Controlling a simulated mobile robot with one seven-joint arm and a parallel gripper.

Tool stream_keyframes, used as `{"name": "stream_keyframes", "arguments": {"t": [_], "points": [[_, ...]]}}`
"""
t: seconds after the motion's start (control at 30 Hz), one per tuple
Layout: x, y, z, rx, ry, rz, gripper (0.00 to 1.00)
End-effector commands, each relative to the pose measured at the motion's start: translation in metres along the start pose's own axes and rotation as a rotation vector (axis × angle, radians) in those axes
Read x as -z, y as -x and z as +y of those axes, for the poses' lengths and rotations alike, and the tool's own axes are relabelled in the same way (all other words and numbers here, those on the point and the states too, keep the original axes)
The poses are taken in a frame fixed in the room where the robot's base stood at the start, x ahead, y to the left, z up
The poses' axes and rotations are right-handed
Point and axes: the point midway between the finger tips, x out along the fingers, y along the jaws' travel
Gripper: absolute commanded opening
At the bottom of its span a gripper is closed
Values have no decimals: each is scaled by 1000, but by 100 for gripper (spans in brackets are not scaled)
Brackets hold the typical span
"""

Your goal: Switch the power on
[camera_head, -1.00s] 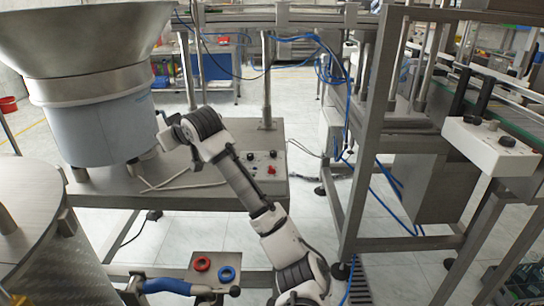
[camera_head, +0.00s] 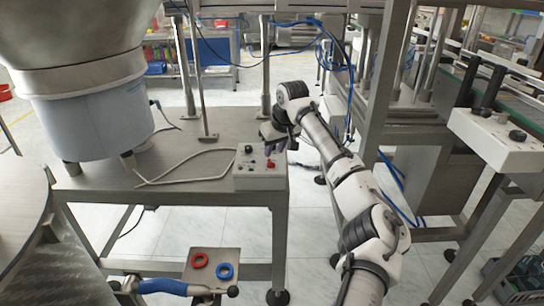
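A pale control box (camera_head: 258,182) sits on the right end of the steel table in the head view. It carries a black knob (camera_head: 248,149) on its top left and a red switch (camera_head: 271,164) towards its front right. My gripper (camera_head: 277,145) points down just above and behind the box, close to the red switch. Its dark fingers are small here, and I cannot tell whether they are open or touching anything. The rear right part of the box is partly hidden by the gripper.
A large feeder bowl (camera_head: 90,110) stands on the left of the steel table (camera_head: 180,170). A loose cable (camera_head: 165,180) runs to the box. A second control box (camera_head: 497,138) is on the conveyor at right.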

Motion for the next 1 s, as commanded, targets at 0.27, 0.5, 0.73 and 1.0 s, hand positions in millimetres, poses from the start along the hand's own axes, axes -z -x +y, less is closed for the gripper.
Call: {"name": "stream_keyframes", "arguments": {"t": [0.27,0.5,0.73,1.0], "points": [[1,-40,-1,2,2,0,31],[0,-47,-1,1,2,2,31],[0,-47,-1,1,2,1,22],[0,-47,-1,1,2,1,0]]}}
